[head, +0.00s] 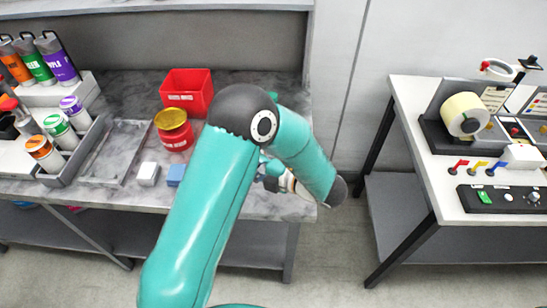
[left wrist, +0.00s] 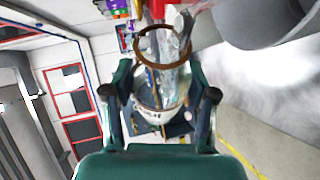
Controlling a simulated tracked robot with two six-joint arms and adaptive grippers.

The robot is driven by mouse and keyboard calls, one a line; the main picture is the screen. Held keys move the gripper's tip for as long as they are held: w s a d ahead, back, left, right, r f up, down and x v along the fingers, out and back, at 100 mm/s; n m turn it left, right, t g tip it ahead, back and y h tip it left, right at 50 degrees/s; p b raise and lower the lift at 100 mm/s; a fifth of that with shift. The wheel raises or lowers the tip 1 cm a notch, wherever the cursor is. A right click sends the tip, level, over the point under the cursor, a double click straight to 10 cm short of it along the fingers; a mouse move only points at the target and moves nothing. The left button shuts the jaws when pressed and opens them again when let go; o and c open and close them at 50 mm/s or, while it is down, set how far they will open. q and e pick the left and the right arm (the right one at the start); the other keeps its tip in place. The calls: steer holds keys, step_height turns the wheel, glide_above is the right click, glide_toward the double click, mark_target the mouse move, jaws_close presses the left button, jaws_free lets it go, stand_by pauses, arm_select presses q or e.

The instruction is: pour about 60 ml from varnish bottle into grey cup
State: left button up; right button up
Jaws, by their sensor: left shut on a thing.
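My left gripper (head: 270,182) is mostly hidden behind my teal arm in the head view. In the left wrist view its fingers (left wrist: 160,93) are closed on both sides of a see-through container with a brown rim and a white, dark-lettered band, which looks like the varnish bottle (left wrist: 152,116). A small white and brown part of this bottle (head: 291,184) shows past my arm in the head view. Its tilt and liquid level are unclear. I cannot pick out the grey cup for certain; my arm covers part of the bench. My right gripper is not in view.
The grey bench (head: 232,87) carries a red bin (head: 187,92), a red jar with a yellow-brown top (head: 173,130), a white block (head: 148,173), a blue block (head: 176,174), an empty grey tray (head: 112,152) and colour bottles (head: 61,131). A rewinder table (head: 408,103) stands right, beyond a gap.

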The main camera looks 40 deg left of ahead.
arm_select(q)
steer(key=shift+r+m, duration=0.2)
steer(key=shift+m, duration=0.1)
stand_by(1.2)
steer(key=f+b, duration=0.1)
steer(key=n, duration=0.1)
steer(key=f+n+h+b, duration=0.1)
steer(key=shift+s+a+f+t+b, duration=0.1)
steer(key=shift+s+f+t+b, duration=0.2)
steer(key=shift+t, duration=0.1)
steer(key=shift+s+a+n, duration=0.1)
steer(key=shift+s+n, duration=0.15)
steer(key=shift+n, duration=0.25)
steer(key=shift+s+f, duration=0.1)
steer(key=shift+f, duration=0.05)
steer(key=shift+t+h, duration=0.3)
steer(key=shift+t, duration=0.1)
steer(key=shift+b, duration=0.35)
stand_by(0.3)
